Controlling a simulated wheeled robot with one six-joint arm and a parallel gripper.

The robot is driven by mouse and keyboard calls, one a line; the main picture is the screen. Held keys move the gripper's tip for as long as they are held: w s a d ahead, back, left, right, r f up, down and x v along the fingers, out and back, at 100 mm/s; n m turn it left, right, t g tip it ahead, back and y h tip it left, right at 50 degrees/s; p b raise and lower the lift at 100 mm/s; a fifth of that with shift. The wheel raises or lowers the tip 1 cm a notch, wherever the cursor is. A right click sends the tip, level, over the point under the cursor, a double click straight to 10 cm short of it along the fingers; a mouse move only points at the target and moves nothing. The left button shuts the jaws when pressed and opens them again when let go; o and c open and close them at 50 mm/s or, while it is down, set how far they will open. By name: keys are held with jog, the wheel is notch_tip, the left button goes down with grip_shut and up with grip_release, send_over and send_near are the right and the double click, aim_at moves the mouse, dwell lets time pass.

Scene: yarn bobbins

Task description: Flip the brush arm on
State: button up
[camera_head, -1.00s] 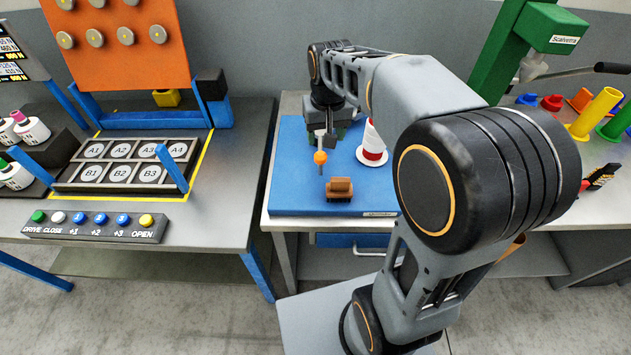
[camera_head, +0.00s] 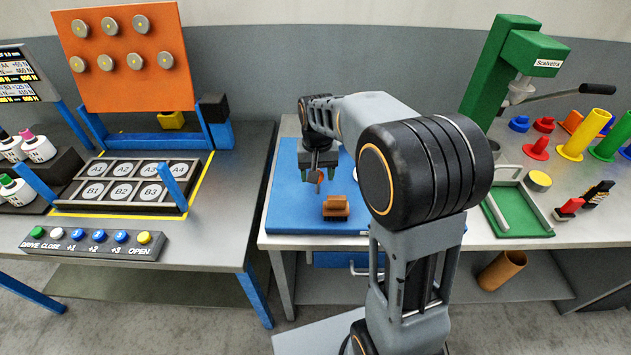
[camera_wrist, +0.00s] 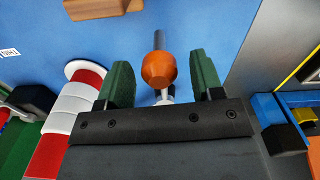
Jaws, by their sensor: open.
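An orange ball knob (camera_wrist: 158,70) on a thin grey rod stands over the blue board (camera_head: 285,215). In the head view the knob (camera_head: 319,176) shows partly below my gripper (camera_head: 317,172). In the wrist view my gripper (camera_wrist: 162,68) is open, with one green finger on each side of the knob. A gap shows on both sides, so the fingers look apart from it.
A button panel (camera_head: 95,244) and labelled tray (camera_head: 125,208) are on the left table. A green press (camera_head: 525,60) stands right.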

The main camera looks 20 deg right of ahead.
jog(key=shift+f, duration=1.6)
